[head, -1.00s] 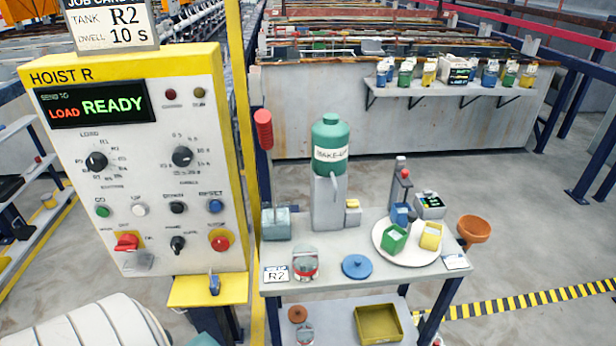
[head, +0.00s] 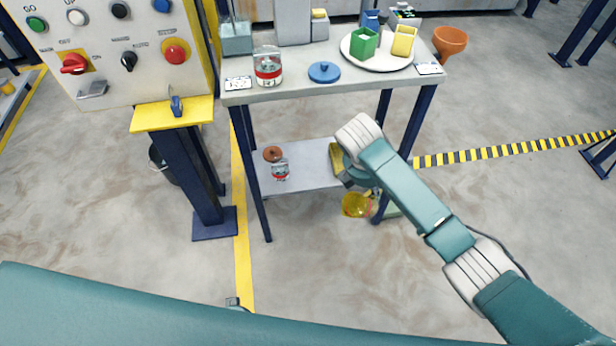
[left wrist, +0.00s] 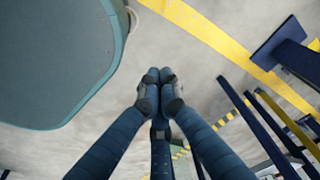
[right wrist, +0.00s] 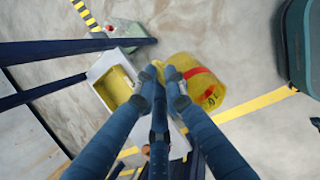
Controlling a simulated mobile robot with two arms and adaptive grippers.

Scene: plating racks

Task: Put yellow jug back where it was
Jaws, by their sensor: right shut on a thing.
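The yellow jug (head: 356,205), see-through, hangs in the air in front of the table's lower shelf, at its right side. In the right wrist view the jug (right wrist: 205,88) shows a red band and lies right of the fingertips, tilted. My right gripper (right wrist: 160,74) is shut at the jug's near side; the exact grip, perhaps on a handle, is hard to see. In the head view my right gripper (head: 362,184) is mostly hidden by its own arm. My left gripper (left wrist: 160,76) is shut and empty, low above the floor.
The lower shelf (head: 305,178) holds a brown lid (head: 272,154), a small jar (head: 280,170) and a yellow tray (head: 337,160), partly behind my arm. The upper tabletop (head: 300,85) holds a jar (head: 267,68), a blue lid (head: 324,72) and a round plate (head: 372,60). Table legs flank the shelf.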

